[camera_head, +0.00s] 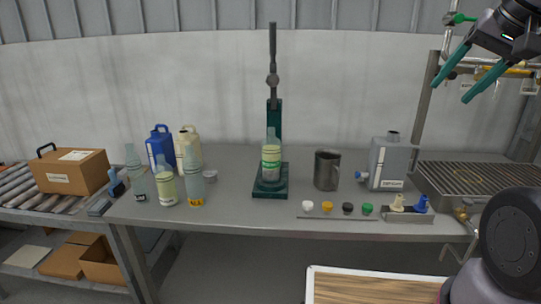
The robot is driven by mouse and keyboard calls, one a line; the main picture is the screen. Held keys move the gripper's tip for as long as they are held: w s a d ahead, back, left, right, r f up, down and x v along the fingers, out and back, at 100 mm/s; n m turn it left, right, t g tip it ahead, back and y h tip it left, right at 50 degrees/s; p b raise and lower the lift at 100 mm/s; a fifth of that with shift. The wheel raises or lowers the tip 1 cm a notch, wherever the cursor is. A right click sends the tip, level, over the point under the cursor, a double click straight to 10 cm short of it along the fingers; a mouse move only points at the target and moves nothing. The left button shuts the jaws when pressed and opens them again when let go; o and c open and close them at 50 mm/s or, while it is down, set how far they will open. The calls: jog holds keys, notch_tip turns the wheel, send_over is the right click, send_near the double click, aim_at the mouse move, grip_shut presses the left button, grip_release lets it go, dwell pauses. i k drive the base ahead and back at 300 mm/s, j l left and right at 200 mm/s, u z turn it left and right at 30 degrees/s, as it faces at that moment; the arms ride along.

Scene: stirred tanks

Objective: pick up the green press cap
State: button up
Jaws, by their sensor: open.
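The green press cap (367,209) sits at the right end of a short row of small caps near the front edge of the metal table. It stands beside a black cap (348,208), with an orange cap (327,206) and a white cap (308,205) further left. My gripper (450,92) is at the upper right, high above the table. Its two teal fingers are spread apart with nothing between them. It is well above and to the right of the green cap, which is in full view.
A tray with a cream and a blue nozzle (421,204) stands just right of the caps. Behind are a steel mug (327,170), a grey canister (388,162) and a green press (270,180) holding a bottle. Bottles and jugs crowd the left. A wire-topped sink (465,180) lies right.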

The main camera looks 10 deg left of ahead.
aim_at(367, 207)
jog(key=j+z, duration=0.25)
jog(key=j, duration=0.25)
jog(key=j+z, duration=0.25)
jog(key=j, duration=0.25)
jog(key=k+j+z, duration=0.15)
jog(key=j+z, duration=0.15)
jog(key=j, duration=0.15)
jog(key=k+j+z, duration=0.25)
jog(key=j, duration=0.25)
jog(key=i, duration=0.1)
